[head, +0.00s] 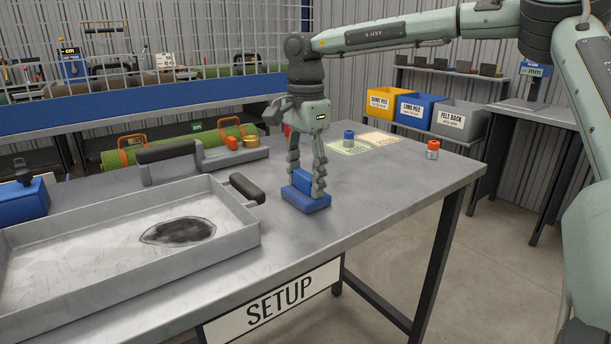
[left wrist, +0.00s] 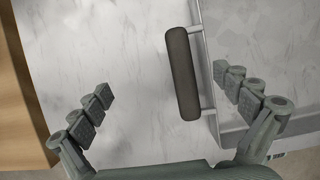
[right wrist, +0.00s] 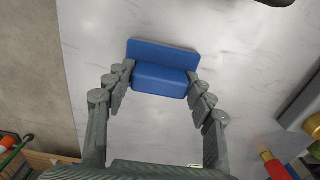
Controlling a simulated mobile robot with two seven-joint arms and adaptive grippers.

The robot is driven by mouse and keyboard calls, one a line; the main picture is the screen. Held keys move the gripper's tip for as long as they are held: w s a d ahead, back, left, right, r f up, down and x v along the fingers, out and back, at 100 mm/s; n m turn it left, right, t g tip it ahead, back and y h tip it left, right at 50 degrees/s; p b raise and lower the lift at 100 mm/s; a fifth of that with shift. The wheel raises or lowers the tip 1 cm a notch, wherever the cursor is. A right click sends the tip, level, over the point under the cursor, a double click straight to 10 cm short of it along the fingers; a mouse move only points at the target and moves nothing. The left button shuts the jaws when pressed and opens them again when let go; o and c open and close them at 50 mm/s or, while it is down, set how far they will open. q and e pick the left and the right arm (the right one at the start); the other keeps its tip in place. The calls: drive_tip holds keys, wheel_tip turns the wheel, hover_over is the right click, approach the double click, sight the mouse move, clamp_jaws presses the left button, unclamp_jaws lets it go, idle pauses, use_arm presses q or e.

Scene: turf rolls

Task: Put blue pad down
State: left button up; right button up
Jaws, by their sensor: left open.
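The blue pad (head: 306,203) is a flat blue plate with a raised block on top. It sits upright on the grey table near its front edge, with its base appearing to touch the top. My right gripper (head: 308,182) points down over it, and its fingers press both ends of the raised block. The right wrist view shows the pad (right wrist: 163,70) between the right gripper's fingertips (right wrist: 160,76). My left gripper (left wrist: 163,82) is open and empty above the table, beside a dark tray handle (left wrist: 181,73); it is out of the head view.
A large grey tray (head: 130,263) fills the table's left front. A green turf roll (head: 180,148) and a grey tool (head: 205,157) lie behind. An orange-topped object (head: 432,150) stands at the right corner.

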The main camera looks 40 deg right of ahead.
sight(305, 172)
drive_tip(key=shift+o, duration=1.4)
drive_tip(key=shift+r, duration=0.1)
wheel_tip(305, 172, up, 12)
drive_tip(key=shift+o, duration=0.6)
drive_tip(key=shift+w+f, duration=0.2)
drive_tip(key=shift+f, duration=0.1)
wheel_tip(305, 172, down, 12)
drive_tip(key=shift+s+r, duration=0.15)
drive_tip(key=shift+r, duration=0.1)
